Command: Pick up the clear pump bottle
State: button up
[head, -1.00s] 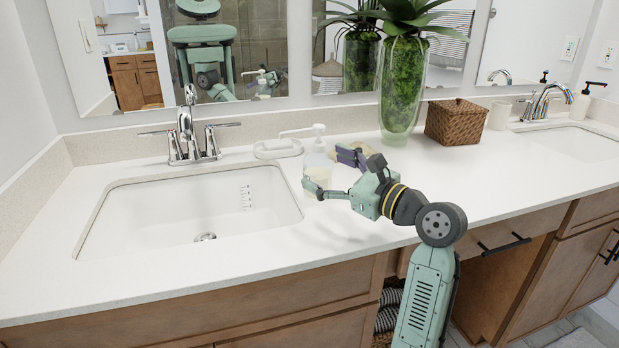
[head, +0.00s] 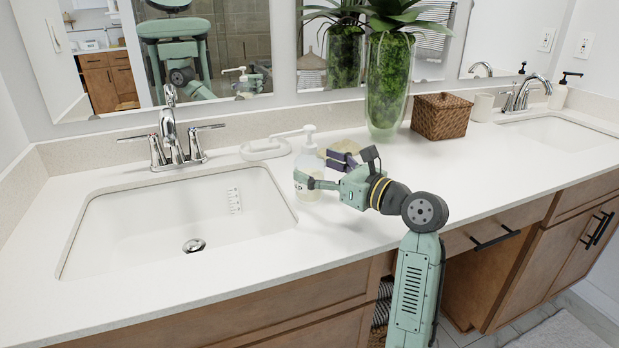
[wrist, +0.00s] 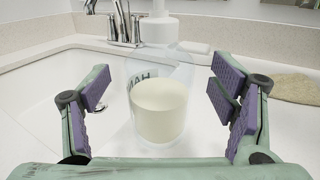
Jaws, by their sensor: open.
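The clear pump bottle (head: 308,168) stands upright on the white counter, beside the right edge of the near sink. It has a white pump top and pale liquid inside. In the wrist view the bottle (wrist: 160,95) stands between and slightly beyond my two open fingers, with clear space on both sides. My gripper (head: 322,171) is open at the bottle's right side in the head view; one finger passes in front of its lower part. In the wrist view my gripper's purple pads (wrist: 160,88) hold nothing.
A white soap dish (head: 265,149) lies behind the bottle, and a tan sponge-like item (wrist: 296,88) lies to its right. The near sink (head: 180,215) and faucet (head: 172,140) are on the left. A tall glass plant vase (head: 388,90) and woven basket (head: 440,117) stand further right.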

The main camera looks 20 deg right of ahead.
jog(key=shift+x, duration=1.3)
jog(key=shift+c, duration=0.5)
jog(key=c, duration=1.4)
jog(key=shift+c, duration=1.3)
jog(key=shift+r, duration=0.15)
